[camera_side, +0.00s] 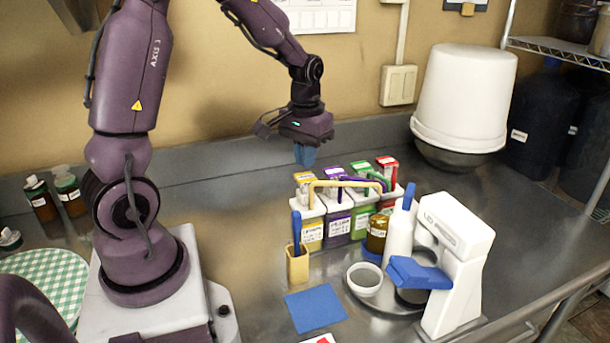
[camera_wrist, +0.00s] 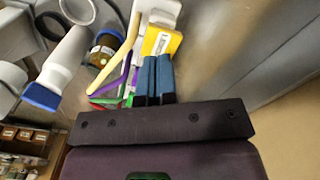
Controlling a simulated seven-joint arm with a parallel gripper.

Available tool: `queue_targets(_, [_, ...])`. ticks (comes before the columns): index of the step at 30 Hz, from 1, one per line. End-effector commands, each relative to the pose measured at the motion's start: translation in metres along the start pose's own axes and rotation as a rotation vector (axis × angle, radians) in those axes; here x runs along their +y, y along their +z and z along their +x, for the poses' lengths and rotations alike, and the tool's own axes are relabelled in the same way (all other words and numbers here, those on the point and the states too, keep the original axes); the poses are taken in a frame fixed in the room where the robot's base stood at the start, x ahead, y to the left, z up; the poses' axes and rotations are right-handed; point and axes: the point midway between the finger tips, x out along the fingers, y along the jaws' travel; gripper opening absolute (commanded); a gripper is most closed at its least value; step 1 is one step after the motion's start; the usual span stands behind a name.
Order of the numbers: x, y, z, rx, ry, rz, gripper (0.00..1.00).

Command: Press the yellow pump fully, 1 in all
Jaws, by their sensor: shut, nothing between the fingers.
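The yellow pump (camera_side: 304,179) is at the near left end of a row of pump bottles, with a long yellow spout reaching right. In the wrist view its yellow head (camera_wrist: 161,41) lies just beyond my fingertips, and its spout (camera_wrist: 117,62) curves off to the left. My gripper (camera_side: 305,156) is shut and empty, its blue fingers pointing down above the pump's head, with a gap visible in the side view. The fingers (camera_wrist: 157,62) also show side by side in the wrist view. The pump appears raised; its stem is not clear.
Purple (camera_side: 333,172), green (camera_side: 361,166) and red (camera_side: 387,162) pumps stand close beside the yellow one. A wooden holder (camera_side: 297,265), an amber jar (camera_side: 376,234), a white bottle (camera_side: 399,240) and a white scanner-like device (camera_side: 456,260) stand in front.

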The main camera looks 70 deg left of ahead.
Motion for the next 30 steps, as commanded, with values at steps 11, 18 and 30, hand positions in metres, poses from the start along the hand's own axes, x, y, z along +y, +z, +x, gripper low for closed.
queue_targets(11, [0.0, 0.0, -0.039, 0.004, 0.0, 0.0, 0.0])
queue_targets(18, [0.0, 0.0, -0.056, 0.001, -0.001, 0.0, 0.0])
queue_targets(30, [0.0, 0.007, -0.05, -0.012, -0.002, 0.011, 0.0])
